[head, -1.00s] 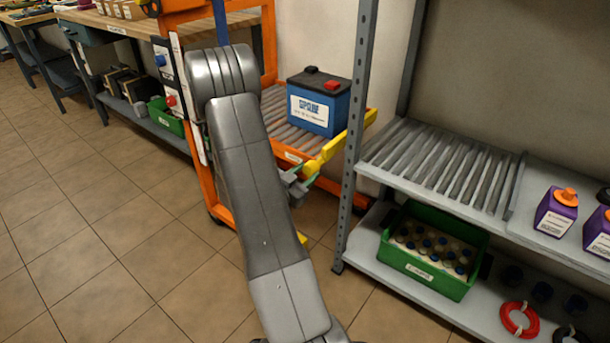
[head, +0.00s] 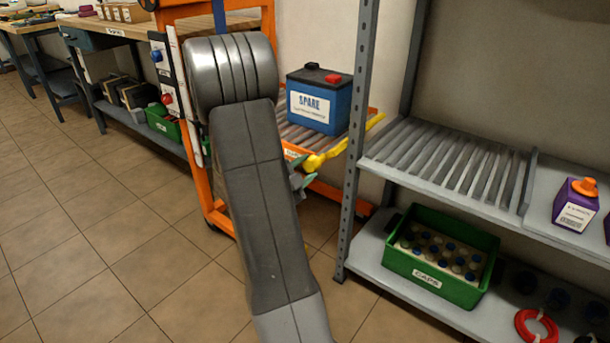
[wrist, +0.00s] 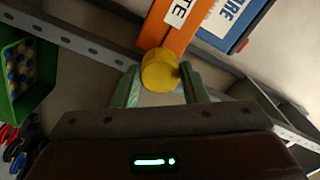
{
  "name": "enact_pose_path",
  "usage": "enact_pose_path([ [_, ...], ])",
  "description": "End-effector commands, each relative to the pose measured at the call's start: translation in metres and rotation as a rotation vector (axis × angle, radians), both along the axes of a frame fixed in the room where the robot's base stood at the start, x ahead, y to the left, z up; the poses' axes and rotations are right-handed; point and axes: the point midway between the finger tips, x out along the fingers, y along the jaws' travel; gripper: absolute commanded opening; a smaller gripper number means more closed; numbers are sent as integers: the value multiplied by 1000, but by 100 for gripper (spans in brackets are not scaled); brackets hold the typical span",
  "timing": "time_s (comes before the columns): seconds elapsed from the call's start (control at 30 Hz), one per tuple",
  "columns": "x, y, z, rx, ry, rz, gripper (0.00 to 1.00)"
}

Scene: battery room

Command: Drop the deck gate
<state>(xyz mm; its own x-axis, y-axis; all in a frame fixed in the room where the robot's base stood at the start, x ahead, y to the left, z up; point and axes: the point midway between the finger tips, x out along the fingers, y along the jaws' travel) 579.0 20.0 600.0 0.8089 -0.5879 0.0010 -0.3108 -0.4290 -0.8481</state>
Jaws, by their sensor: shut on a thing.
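The deck gate (head: 345,145) is a yellow bar along the front of the orange cart's roller deck, beside a blue spare battery (head: 318,105). It lies low, near the level of the deck edge. In the wrist view its round yellow knob (wrist: 160,72) sits between the green fingertips of my gripper (wrist: 160,80), which is shut on it. An orange bar with a white label ending in "TE" (wrist: 180,25) runs beyond the knob. In the head view my gripper (head: 301,183) is partly hidden behind my arm, at the gate's near end.
A grey shelf rack (head: 440,180) with rollers stands close on the right, its upright (head: 355,130) near the gate. It holds a green caps bin (head: 440,262) and a purple bottle (head: 575,205). A workbench is at the back left. The tiled floor at left is clear.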

Motion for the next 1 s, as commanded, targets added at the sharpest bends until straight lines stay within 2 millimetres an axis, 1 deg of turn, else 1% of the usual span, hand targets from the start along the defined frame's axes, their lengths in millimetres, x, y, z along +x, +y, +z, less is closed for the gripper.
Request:
enact_pose_path([
  [0.3,0,0,0,243,-172,0,17],
  [0.6,0,0,0,438,-314,1,17],
  [0.8,0,0,0,525,-377,1,17],
  [1.0,0,0,0,575,-413,1,17],
])
